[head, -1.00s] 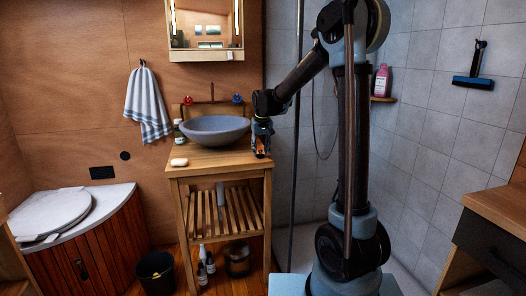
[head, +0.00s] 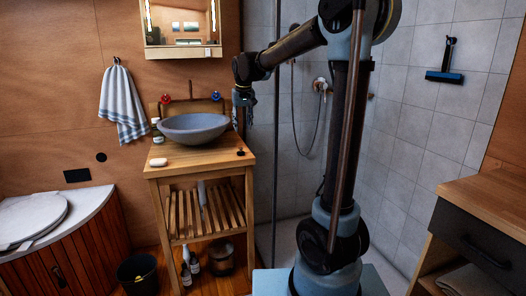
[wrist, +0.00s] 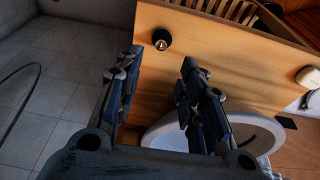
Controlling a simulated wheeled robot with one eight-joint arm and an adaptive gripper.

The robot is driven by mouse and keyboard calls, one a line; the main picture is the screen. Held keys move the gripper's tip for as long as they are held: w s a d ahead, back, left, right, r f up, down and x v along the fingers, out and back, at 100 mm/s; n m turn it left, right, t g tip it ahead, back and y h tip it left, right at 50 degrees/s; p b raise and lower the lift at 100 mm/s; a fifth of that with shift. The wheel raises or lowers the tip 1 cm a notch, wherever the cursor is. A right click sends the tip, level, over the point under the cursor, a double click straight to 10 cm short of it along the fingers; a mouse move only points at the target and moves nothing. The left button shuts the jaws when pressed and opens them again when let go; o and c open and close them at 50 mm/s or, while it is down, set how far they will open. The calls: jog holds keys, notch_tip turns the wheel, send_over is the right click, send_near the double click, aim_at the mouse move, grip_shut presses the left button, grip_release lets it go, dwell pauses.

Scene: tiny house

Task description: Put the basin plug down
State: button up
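The basin plug (head: 240,152), a small dark round piece, sits on the wooden washstand top (head: 205,157) near its right front corner. The wrist view also shows the plug (wrist: 161,40) on the wood, close to an edge, with a bright spot on its top. My gripper (head: 243,120) is above the washstand's right side, apart from the plug. In the wrist view my gripper (wrist: 158,70) has its two fingers spread with nothing between them. The grey bowl basin (head: 194,128) stands left of the plug; its pale rim also shows in the wrist view (wrist: 160,131).
White soap (head: 158,162) and a bottle (head: 157,130) stand on the left of the washstand top. A glass shower edge (head: 276,180) rises to its right. A wooden counter with a drawer (head: 480,245) is at far right. A dark bin (head: 138,273) stands on the floor.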

jog(key=s+d+f+m, duration=0.1)
jog(key=s+d+f, duration=0.2)
jog(key=s+d, duration=0.55)
jog(key=s+d+f, duration=0.2)
jog(key=s+d, duration=0.5)
jog(key=s, duration=0.3)
jog(key=s+d+f+m, duration=0.1)
jog(key=s+d+f, duration=0.3)
jog(key=s+f, duration=0.3)
jog(key=s+d+f+m, duration=0.1)
jog(key=s+d+f, duration=0.3)
jog(key=s+f, duration=0.4)
jog(key=s, duration=0.3)
jog(key=shift+s+d+g+h, duration=0.15)
jog(key=shift+s+g+h, duration=0.15)
jog(key=shift+g+h, duration=0.1)
jog(key=shift+f, duration=0.1)
jog(key=shift+w+f, duration=0.2)
jog(key=shift+w, duration=0.15)
